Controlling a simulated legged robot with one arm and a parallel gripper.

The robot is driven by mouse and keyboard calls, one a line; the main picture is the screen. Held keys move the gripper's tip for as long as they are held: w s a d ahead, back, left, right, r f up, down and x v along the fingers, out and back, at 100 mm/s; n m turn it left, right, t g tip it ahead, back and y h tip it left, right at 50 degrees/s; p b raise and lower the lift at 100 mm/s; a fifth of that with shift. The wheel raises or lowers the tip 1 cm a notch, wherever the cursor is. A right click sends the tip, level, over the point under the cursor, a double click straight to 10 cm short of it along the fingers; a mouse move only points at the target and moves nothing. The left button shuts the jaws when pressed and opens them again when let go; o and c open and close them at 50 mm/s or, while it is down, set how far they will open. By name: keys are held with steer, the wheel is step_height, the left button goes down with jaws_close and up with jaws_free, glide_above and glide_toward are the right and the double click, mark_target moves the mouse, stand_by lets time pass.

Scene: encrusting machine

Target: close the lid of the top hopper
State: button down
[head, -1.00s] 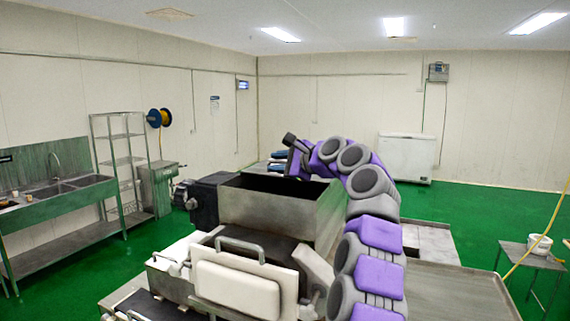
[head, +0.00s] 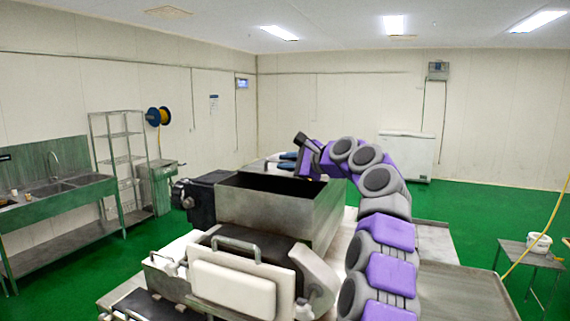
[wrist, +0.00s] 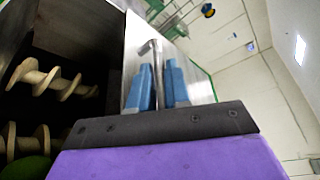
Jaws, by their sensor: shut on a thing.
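The top hopper (head: 275,214) is a grey metal box with an open top, in the middle of the head view. Its dark inside shows at left in the wrist view, with pale augers (wrist: 50,78). The lid (wrist: 201,84) is a bright metal plate beyond the hopper's far side, swung away from the opening. A bent metal handle (wrist: 153,47) stands up from it. My gripper (wrist: 157,84) has blue fingers, one on each side of the handle, and is shut on it. In the head view my gripper (head: 287,160) is small beyond the hopper's far rim, partly hidden.
A white padded panel with a metal handle (head: 236,244) is at the machine's front. A black motor housing (head: 206,196) juts out left of the hopper. A metal table (head: 465,292) lies at right. Green floor is free beyond, towards a white chest freezer (head: 406,155).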

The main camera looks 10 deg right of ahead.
steer(key=s+a, duration=0.6)
steer(key=s, duration=0.3)
steer(key=shift+s+a+r, duration=0.15)
steer(key=shift+s+a, duration=0.05)
steer(key=shift+s, duration=0.05)
stand_by(0.5)
steer(key=c, duration=1.5)
jaws_free()
steer(key=shift+o, duration=0.3)
steer(key=shift+s+a+r, duration=0.1)
steer(key=shift+s+a, duration=0.05)
steer(key=shift+s, duration=0.3)
steer(key=b+v, duration=0.1)
steer(key=v, duration=1.6)
steer(key=shift+s, duration=0.2)
